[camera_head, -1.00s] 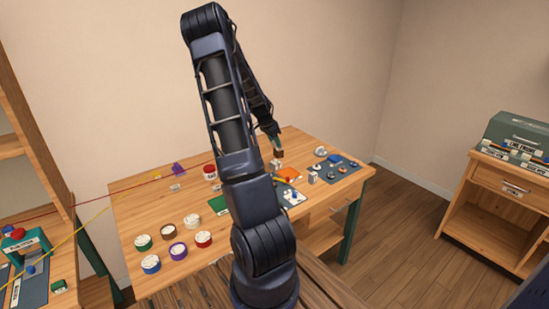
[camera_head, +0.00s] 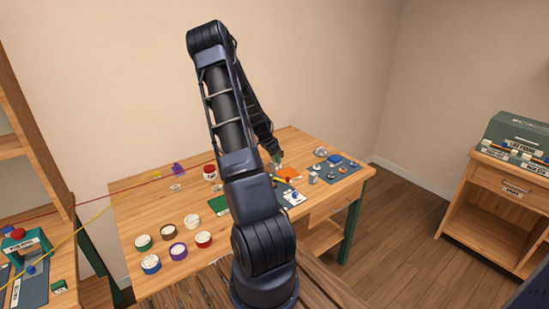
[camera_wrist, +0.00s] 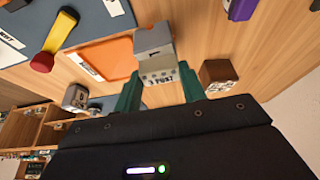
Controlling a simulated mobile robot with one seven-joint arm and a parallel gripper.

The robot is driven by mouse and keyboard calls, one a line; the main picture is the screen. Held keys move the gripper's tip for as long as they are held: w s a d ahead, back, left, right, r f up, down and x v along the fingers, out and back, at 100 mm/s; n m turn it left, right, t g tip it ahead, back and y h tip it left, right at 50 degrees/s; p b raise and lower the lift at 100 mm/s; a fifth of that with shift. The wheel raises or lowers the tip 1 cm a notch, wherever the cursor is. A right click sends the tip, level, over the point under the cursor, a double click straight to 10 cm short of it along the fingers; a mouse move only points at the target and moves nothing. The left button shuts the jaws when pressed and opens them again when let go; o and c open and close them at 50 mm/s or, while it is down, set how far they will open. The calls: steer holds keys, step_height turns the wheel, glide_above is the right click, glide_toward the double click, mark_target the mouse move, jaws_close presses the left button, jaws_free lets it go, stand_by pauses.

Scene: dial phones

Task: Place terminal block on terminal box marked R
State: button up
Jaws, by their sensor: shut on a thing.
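My gripper (camera_wrist: 159,84) has green fingers on both sides of a small grey-and-white block (camera_wrist: 157,62) and is shut on it. The block's near face carries a row of dark dots and a printed label, and it appears to be the terminal block. In the head view my gripper (camera_head: 275,160) is low over the back right part of the table, and the block is too small to make out there. A small grey box (camera_wrist: 75,97) shows in the wrist view. I cannot read an R on any box.
The wooden table (camera_head: 130,215) holds an orange tray (camera_head: 289,174), a blue-grey mat (camera_head: 345,172) with small parts and several round coloured tins at the front left. A brown cube (camera_wrist: 217,74) is close to the gripper's right finger.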

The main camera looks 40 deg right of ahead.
steer(key=shift+f, duration=0.15)
steer(key=o, duration=1)
steer(key=shift+c, duration=0.2)
steer(key=v, duration=1.1)
steer(key=s+a+r+n+t+y, duration=0.2)
steer(key=s+a+r+n, duration=0.25)
steer(key=a+r, duration=0.6)
steer(key=s+a+r+n+t+y, duration=0.15)
steer(key=s+a+r+n, duration=0.45)
steer(key=a, duration=0.7)
steer(key=s+a+r+n, duration=0.3)
steer(key=s+a, duration=0.4)
steer(key=s, duration=0.2)
steer(key=s+a+r+n+t+y, duration=0.1)
steer(key=s+a+r+n, duration=0.3)
steer(key=s+a, duration=0.4)
steer(key=shift+s+r, duration=0.35)
steer(key=shift+s, duration=0.55)
steer(key=shift+a+n, duration=0.1)
steer(key=shift+n, duration=0.15)
